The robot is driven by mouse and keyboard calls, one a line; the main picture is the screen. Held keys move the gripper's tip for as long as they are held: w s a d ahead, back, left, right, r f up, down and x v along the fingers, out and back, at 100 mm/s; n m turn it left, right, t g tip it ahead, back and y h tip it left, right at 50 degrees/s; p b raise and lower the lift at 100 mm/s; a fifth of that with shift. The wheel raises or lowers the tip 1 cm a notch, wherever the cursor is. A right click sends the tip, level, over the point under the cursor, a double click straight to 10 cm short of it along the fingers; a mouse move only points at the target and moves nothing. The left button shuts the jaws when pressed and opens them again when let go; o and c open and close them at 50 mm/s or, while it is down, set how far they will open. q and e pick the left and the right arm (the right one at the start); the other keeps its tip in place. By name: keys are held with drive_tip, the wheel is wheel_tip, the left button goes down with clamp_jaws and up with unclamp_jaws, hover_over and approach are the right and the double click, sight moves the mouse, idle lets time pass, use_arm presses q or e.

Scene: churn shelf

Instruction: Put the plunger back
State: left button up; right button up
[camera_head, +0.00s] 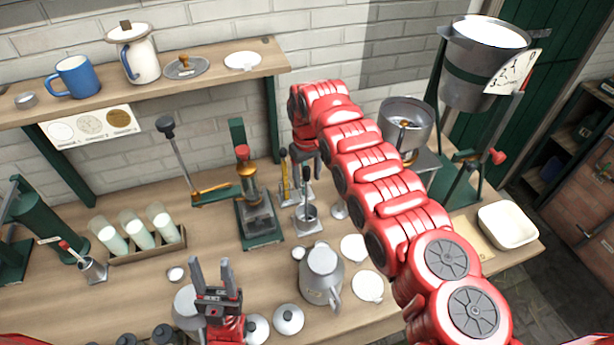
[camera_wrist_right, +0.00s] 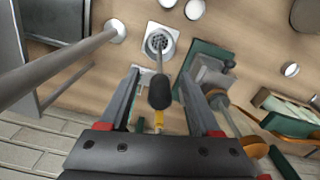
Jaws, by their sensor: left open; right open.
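What looks like the plunger, a thin rod with a black grip (camera_wrist_right: 160,92), stands between the spread fingers of my right gripper (camera_wrist_right: 160,74) in the right wrist view. Its lower end meets a round perforated piece on a pale square base (camera_wrist_right: 158,40). The fingers are open and show gaps on both sides of the grip. In the head view, my right gripper (camera_head: 306,160) hangs over the small tools at mid-table, its fingertips partly hidden. A small metal holder (camera_head: 306,217) stands just below it. My left gripper (camera_head: 213,278) is open, empty and pointing up near the front edge.
A green press (camera_head: 258,215) stands left of my right gripper. A grey jug (camera_head: 320,272) and pale discs (camera_head: 354,248) are in front. A rack of bottles (camera_head: 148,250) is at left. A metal pan (camera_head: 405,122) stands behind my right arm. A wall shelf (camera_head: 215,78) hangs above.

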wheel_tip(320, 180, up, 9)
drive_tip(key=b, duration=0.2)
drive_tip(key=shift+a+b, duration=0.15)
drive_tip(key=shift+b, duration=0.25)
wheel_tip(320, 180, up, 8)
drive_tip(key=p, duration=0.7)
drive_tip(key=shift+p, duration=0.35)
